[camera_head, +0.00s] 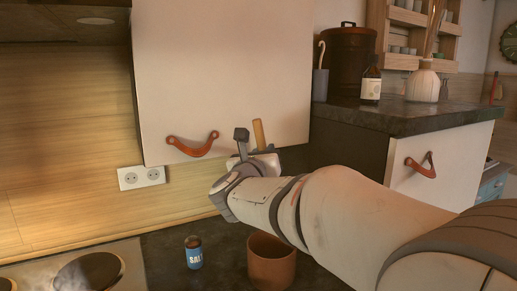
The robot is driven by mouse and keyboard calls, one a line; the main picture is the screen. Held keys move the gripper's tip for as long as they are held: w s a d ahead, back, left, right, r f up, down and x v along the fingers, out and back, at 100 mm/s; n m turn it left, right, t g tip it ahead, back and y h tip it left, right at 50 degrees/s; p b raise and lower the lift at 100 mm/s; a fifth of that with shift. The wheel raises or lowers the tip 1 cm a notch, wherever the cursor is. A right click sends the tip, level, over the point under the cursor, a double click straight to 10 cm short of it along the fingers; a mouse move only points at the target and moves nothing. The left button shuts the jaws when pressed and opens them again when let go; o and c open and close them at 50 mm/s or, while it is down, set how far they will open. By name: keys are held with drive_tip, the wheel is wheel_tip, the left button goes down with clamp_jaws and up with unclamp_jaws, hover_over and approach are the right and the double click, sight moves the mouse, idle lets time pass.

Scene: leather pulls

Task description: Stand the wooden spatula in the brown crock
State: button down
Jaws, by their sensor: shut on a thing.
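The brown crock (271,268) stands on the dark counter, partly behind my arm. Its round opening faces up, and its upper right side is covered by the arm. My gripper (262,150) is in the air above and beyond the crock, in front of the pale cabinet door. It is shut on the wooden spatula (259,132). Only a short, slightly tilted length of light brown wood shows above the gripper. The rest of the spatula is hidden behind the gripper and arm.
A blue salt shaker (194,254) stands just left of the crock. A hob (88,272) is farther left. The cabinet door (222,85) has a leather pull (192,149). A dark bottle (371,85) and a vase (423,82) stand on the raised counter (405,117).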

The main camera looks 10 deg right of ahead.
wheel_tip(320, 180, down, 15)
drive_tip(key=b, duration=1.5)
drive_tip(key=shift+f, duration=0.15)
drive_tip(key=shift+s+f+b, duration=0.1)
drive_tip(key=shift+f+b, duration=0.15)
drive_tip(key=shift+b, duration=0.05)
idle(0.3)
drive_tip(key=c, duration=1.3)
unclamp_jaws()
drive_tip(key=shift+o, duration=0.2)
drive_tip(key=v, duration=0.7)
drive_tip(key=shift+s+a, duration=0.15)
drive_tip(key=shift+s, duration=0.25)
drive_tip(key=shift+r, duration=1.45)
